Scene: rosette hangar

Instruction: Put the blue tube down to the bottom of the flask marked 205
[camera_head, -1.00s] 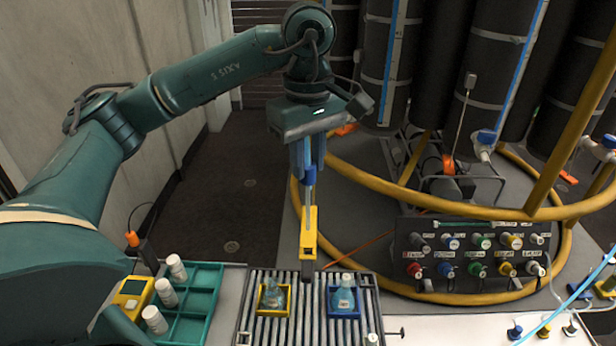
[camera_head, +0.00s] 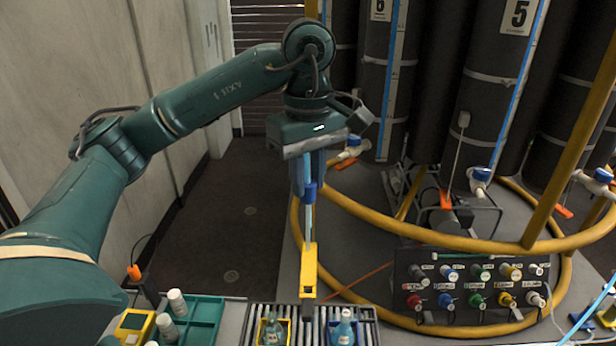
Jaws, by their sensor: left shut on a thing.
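Two flasks stand at the lower edge: one (camera_head: 272,332) in a yellow frame and one (camera_head: 343,330) in a blue frame. Their markings are too small to read, so I cannot tell which is 205. My right gripper is not in view.
A slatted rack (camera_head: 374,334) carries the flasks. A green tray (camera_head: 205,318) with white-capped bottles is at the lower left. A connector panel (camera_head: 470,288), a yellow hoop rail (camera_head: 400,208) and dark cylinders (camera_head: 490,90) fill the right.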

